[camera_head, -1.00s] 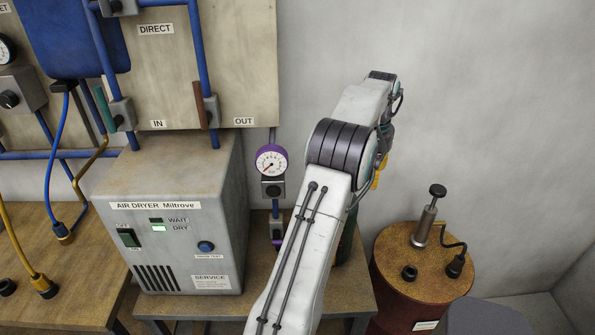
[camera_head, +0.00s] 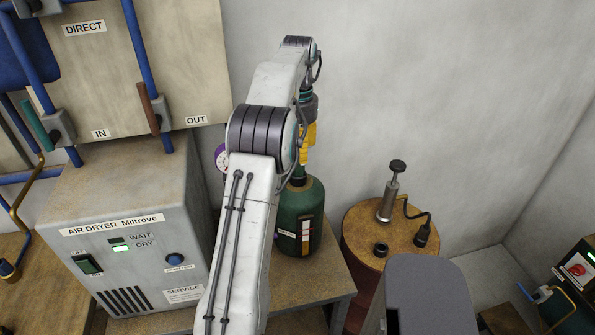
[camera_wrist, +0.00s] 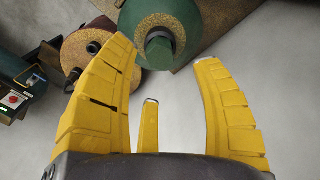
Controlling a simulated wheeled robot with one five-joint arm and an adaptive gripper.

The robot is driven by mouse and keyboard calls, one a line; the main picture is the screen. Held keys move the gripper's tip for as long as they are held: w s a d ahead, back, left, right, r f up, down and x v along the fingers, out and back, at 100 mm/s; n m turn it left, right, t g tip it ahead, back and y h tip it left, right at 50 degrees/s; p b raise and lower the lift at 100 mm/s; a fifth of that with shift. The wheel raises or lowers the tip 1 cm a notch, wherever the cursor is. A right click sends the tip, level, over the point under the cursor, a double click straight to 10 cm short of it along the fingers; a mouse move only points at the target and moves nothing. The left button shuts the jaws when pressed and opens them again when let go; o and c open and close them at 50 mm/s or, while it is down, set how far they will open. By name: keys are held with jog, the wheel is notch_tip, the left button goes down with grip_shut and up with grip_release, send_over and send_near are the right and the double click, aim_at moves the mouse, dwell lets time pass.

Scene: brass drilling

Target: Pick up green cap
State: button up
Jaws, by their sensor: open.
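The green cap (camera_wrist: 158,52) is a dark hexagonal piece on top of a green tank (camera_wrist: 172,22), at the upper middle of the wrist view. In the head view the green tank (camera_head: 303,222) stands on a wooden bench, and its cap (camera_head: 297,179) shows at the top, just under the fingers. My gripper (camera_wrist: 164,72) has its yellow fingers spread wide and nothing between them. In the head view my gripper (camera_head: 308,142) hangs above the tank. The cap appears beyond the fingertips; I cannot tell the exact gap.
A reddish drum (camera_head: 360,250) with a pump (camera_head: 389,195) and a small black fitting stands right of the tank. A grey air dryer (camera_head: 140,235) stands left on the bench (camera_head: 327,278). A wall is behind. A green machine (camera_head: 578,275) is at far right.

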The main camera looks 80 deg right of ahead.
aim_at(298, 164)
jog(key=shift+f, duration=2.95)
jog(key=shift+c, duration=0.2)
grip_shut()
